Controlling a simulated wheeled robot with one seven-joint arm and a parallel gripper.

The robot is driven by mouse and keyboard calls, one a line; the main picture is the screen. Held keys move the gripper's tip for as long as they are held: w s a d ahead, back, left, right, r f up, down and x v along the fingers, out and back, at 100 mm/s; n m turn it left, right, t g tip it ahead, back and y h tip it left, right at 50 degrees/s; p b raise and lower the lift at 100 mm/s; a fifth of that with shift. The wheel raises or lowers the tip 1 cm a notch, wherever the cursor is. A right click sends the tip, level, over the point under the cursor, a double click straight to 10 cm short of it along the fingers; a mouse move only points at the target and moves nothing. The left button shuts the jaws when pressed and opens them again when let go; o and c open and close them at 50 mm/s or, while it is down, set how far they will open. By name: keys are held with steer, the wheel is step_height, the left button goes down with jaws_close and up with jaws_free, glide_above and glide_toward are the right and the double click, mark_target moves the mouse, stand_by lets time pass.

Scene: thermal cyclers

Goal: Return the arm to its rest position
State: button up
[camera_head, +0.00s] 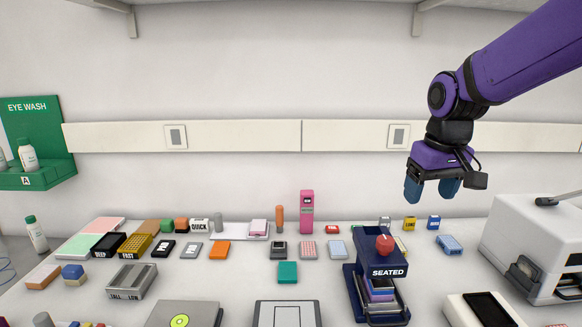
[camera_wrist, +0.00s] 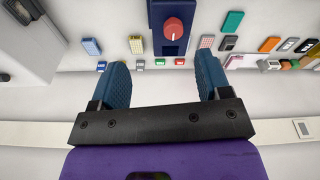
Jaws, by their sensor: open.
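My gripper (camera_head: 431,190) hangs from my purple arm at the upper right of the head view, in the air in front of the wall and above the bench's back part. Its two blue fingers point down and stand apart with nothing between them. In the wrist view my gripper (camera_wrist: 163,82) also shows open and empty. The dark blue device marked SEATED (camera_head: 388,272), with a red knob (camera_head: 384,244), stands on the bench below and left of my gripper. The same red knob shows at the top of the wrist view (camera_wrist: 173,30).
A white machine (camera_head: 535,245) stands on the bench at the right. A tall pink block (camera_head: 307,212) stands near the wall. Many small coloured blocks and racks cover the bench's left and middle. A green eye wash shelf (camera_head: 40,178) is at far left. The air around my gripper is clear.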

steer(key=s+d+r+m+t, duration=0.1)
steer(key=s+d+r, duration=0.1)
steer(key=s, duration=0.8)
steer(key=s+d+r+m+t, duration=0.1)
steer(key=s+t, duration=0.1)
steer(key=s, duration=0.8)
steer(key=shift+d+r, duration=0.35)
steer(key=shift+d, duration=0.05)
stand_by(0.5)
